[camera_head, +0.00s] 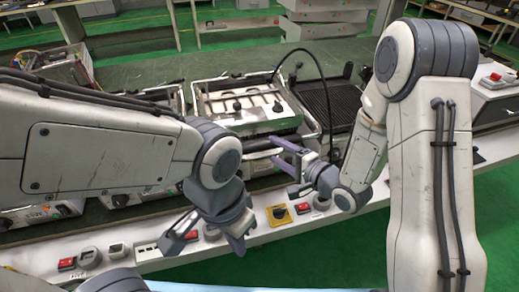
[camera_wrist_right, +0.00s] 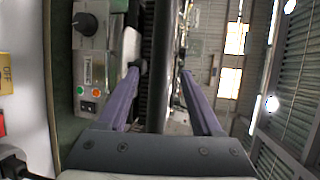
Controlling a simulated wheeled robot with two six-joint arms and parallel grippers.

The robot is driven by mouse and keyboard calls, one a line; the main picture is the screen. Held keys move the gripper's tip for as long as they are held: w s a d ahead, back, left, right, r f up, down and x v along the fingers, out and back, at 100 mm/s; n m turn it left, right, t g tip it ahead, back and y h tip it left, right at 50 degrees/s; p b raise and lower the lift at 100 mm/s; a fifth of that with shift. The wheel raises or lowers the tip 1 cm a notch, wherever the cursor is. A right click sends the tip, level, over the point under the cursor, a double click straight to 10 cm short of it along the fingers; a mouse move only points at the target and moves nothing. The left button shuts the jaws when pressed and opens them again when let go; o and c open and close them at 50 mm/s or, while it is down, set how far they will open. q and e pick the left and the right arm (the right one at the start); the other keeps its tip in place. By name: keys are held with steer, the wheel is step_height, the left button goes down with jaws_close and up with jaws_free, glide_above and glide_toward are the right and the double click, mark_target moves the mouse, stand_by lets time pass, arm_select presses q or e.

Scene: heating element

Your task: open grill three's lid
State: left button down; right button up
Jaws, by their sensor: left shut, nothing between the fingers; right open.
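A grill with a pale metal lid (camera_head: 243,104) stands at the middle of the bench in the head view; I take it as grill three, though no number is readable. Its front edge is partly hidden by my right gripper. My right gripper (camera_head: 279,153) is open at the grill's front, its purple fingers pointing at it. In the right wrist view, a dark bar-like edge of the grill (camera_wrist_right: 158,65) lies between the open fingers; I cannot tell whether they touch it. My left gripper (camera_head: 207,240) is shut and empty over the bench's front ledge, away from the grill.
A grill with a dark ribbed plate (camera_head: 331,103) stands to the right. Other appliances stand to the left, partly behind my left arm. The pale front ledge (camera_head: 280,231) carries red switches and a yellow switch (camera_head: 278,215). A black cable (camera_head: 316,57) arches above the bench.

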arm_select(q)
steer(key=shift+f, duration=0.4)
arm_select(e)
steer(key=x, duration=0.8)
steer(key=shift+w+a, duration=0.1)
steer(key=shift+a, duration=0.05)
steer(key=shift+c, duration=0.4)
jaws_close()
stand_by(0.4)
